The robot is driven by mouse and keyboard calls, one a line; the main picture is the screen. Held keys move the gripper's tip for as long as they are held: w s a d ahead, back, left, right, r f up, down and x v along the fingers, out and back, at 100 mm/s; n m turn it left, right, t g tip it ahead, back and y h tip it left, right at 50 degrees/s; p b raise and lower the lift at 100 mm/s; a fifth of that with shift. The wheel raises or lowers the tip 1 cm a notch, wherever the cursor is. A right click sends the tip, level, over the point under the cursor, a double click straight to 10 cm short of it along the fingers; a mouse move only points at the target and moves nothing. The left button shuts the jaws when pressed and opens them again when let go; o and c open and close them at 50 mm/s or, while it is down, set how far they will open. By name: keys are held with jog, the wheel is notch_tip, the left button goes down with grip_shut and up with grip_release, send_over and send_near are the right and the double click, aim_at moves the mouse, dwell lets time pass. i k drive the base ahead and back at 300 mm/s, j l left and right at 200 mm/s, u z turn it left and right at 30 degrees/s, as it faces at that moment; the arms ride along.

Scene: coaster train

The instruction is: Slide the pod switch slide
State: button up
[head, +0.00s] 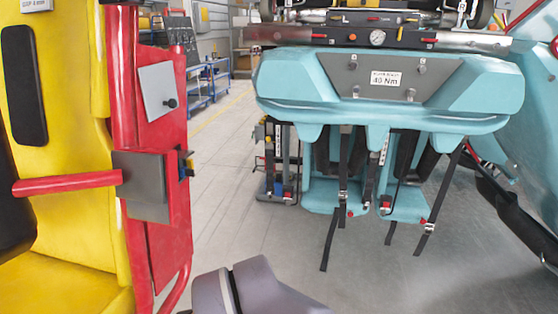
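I cannot tell for sure which part is the pod switch slide. On the red side frame (173,225) at the left, a light grey plate (155,85) carries a small black knob. Below it, a dark grey box (148,200) is fixed to the same frame. A small black, blue and yellow part (186,165) sits at the box's right edge. A grey link of my arm shows at the bottom centre, apart from these parts in the picture. My gripper is out of view.
A yellow seat (70,180) with a red bar (65,184) fills the left. Blue carts (200,85) stand farther back. Grey floor (235,170) between seat and car is clear.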

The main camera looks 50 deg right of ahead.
aim_at(184, 172)
jog(key=l+z, duration=0.3)
jog(key=z, duration=0.2)
jog(key=k+u, duration=0.15)
jog(key=u, duration=0.25)
jog(key=k+j+u, duration=0.1)
jog(key=u, duration=0.25)
jog(key=k+j+u, duration=0.1)
jog(key=u, duration=0.3)
jog(key=k+j+u, duration=0.1)
jog(key=j+u, duration=0.25)
jog(key=k+l+z, duration=0.1)
jog(key=z, duration=1.4)
jog(key=l, duration=0.1)
